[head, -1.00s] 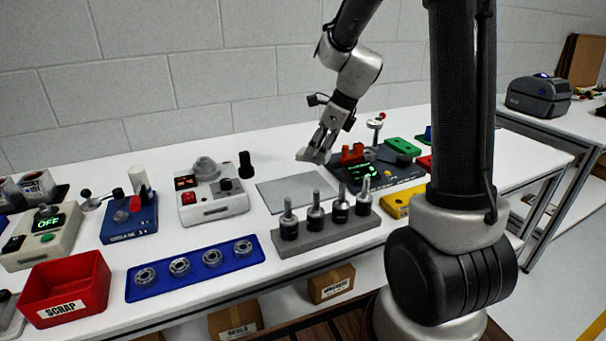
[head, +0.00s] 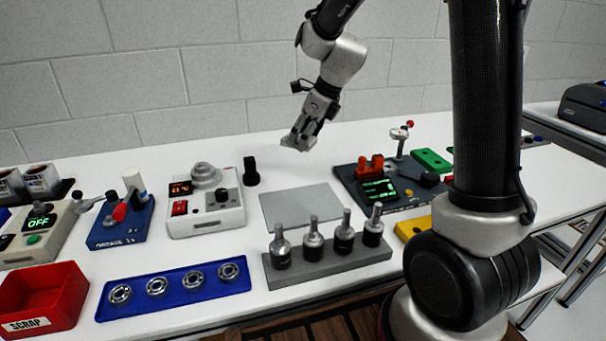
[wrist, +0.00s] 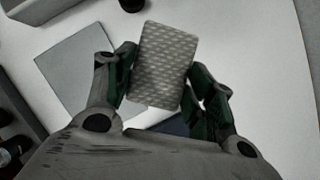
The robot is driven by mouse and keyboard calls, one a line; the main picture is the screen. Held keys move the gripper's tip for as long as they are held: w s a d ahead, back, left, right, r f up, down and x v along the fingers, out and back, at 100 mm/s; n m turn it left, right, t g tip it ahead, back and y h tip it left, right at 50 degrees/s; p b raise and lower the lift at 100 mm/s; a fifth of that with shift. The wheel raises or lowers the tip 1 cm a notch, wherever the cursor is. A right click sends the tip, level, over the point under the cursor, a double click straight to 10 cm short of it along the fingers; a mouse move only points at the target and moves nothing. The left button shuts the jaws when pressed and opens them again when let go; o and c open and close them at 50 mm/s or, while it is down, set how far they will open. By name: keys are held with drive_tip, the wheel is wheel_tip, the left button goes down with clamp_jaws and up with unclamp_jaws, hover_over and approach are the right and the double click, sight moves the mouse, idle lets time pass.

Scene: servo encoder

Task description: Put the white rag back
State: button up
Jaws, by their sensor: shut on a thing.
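The white rag (wrist: 162,62) shows as a pale grey, textured rectangle between my fingers in the wrist view. My gripper (wrist: 160,82) is shut on it, one finger on each long side. In the head view my gripper (head: 299,140) is above the table, behind the grey flat mat (head: 300,205). The rag's end at the fingertips (head: 293,143) is small and hard to tell from the grey fingers there. The mat lies bare on the white table and also shows at left in the wrist view (wrist: 70,62).
A rack of several metal tool holders (head: 330,272) stands in front of the mat. A grey device with a dial (head: 205,208) is to the left, with a black upright knob (head: 251,172) near it. A dark device with a green screen (head: 385,190) is to the right.

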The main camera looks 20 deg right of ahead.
wheel_tip(320, 180, down, 10)
idle(0.5)
drive_tip(key=o, duration=1)
drive_tip(key=shift+f, duration=0.1)
drive_tip(key=v, duration=1.1)
drive_tip(key=s+d+r+n+h, duration=0.1)
drive_tip(key=s+d+r+n, duration=0.1)
drive_tip(key=s+r+n, duration=0.3)
drive_tip(key=s+d+r+n, duration=0.3)
drive_tip(key=s+r+n, duration=0.1)
drive_tip(key=s+n, duration=0.35)
drive_tip(key=s+d+n+h, duration=0.1)
drive_tip(key=s+n, duration=0.3)
drive_tip(key=s+d+n, duration=0.2)
drive_tip(key=s+n, duration=0.3)
drive_tip(key=s+d+r+n+t+h, duration=0.1)
drive_tip(key=s+d+n, duration=0.1)
drive_tip(key=s+n, duration=0.3)
drive_tip(key=shift+s+d+h, duration=0.1)
drive_tip(key=shift+s+h, duration=0.15)
drive_tip(key=shift+h, duration=0.05)
